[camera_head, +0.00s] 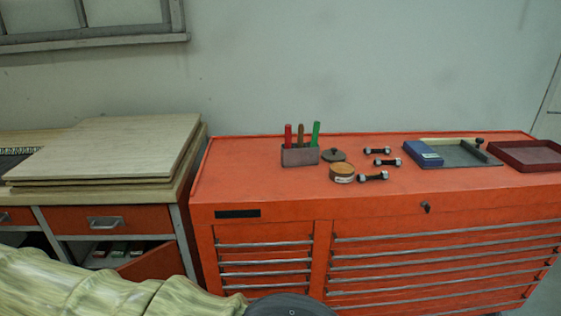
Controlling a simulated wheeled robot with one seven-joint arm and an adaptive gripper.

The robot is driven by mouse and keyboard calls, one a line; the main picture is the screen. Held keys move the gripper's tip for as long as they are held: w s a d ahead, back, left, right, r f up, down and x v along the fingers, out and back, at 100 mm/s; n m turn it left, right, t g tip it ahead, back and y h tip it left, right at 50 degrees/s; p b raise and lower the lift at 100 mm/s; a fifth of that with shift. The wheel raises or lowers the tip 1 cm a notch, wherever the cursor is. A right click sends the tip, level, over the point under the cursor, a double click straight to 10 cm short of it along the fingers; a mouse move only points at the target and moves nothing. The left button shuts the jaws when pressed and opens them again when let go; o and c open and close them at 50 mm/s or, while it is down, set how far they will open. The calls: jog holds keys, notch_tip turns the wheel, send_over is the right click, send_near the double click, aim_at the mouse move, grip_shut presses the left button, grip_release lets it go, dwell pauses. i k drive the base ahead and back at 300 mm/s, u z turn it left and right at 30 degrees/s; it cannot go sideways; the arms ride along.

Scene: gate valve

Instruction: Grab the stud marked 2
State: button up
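Three short dark studs with pale nuts at their ends lie on the red tool chest top, right of its middle. The far stud (377,151), the middle stud (388,162) and the near stud (373,177) lie roughly parallel, one behind the other, with gaps between them. Any numbers on them are too small to read, so I cannot tell which is marked 2. My gripper's fingers are not in view. Nothing touches the studs.
On the red chest (250,180) stand a grey holder (299,156) with coloured sticks, a round tin (342,173), a dark lid (333,155), a blue box (423,154) on a grey plate (462,156), and a dark red tray (526,155). A workbench with boards (115,145) stands left.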

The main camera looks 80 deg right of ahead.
aim_at(383, 174)
jog(key=u, duration=0.25)
jog(key=k, duration=2.3)
jog(key=z, duration=0.9)
